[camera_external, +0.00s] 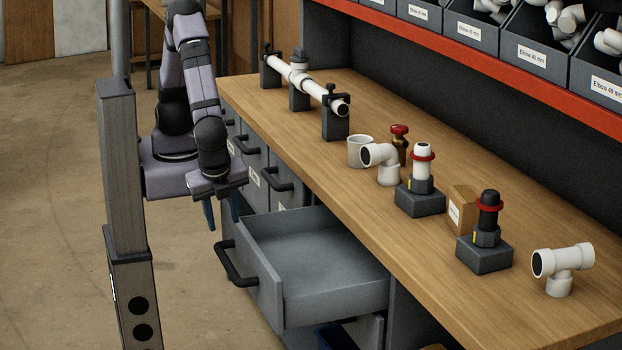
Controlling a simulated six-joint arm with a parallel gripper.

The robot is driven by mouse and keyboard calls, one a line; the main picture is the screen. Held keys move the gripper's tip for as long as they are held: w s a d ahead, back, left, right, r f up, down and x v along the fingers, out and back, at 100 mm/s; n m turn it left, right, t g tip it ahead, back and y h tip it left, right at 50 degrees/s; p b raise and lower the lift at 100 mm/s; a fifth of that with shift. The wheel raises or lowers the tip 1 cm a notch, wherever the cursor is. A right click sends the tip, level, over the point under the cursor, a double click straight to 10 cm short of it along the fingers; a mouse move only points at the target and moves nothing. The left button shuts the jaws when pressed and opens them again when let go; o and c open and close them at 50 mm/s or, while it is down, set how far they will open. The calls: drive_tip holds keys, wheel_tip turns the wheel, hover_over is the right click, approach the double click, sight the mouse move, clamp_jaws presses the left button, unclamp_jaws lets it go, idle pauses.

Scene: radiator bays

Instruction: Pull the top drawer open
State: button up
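A grey drawer (335,262) under the workbench stands pulled out, its inside showing bare and empty. Its dark bar handle (234,268) is on the front panel, facing left. I cannot tell for sure that this is the top drawer. Behind it, other grey drawer fronts (256,178) with dark handles and white labels look shut. My gripper (222,213) points down, with its two blue fingers apart and nothing seen between them. In the picture it is just above the open drawer's handle and appears clear of it.
The wooden workbench (450,290) holds a clamped white pipe (312,84), a white mug (360,151), pipe fittings and grey stands. Labelled bins line the shelf above. A grey post (122,165) stands left of my arm. Under the open drawer a blue container (336,337) partly shows. The floor at left is clear.

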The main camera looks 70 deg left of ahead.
approach(226, 260)
drive_tip(key=shift+p+x, duration=0.4)
drive_tip(key=shift+x, duration=3.8)
clamp_jaws()
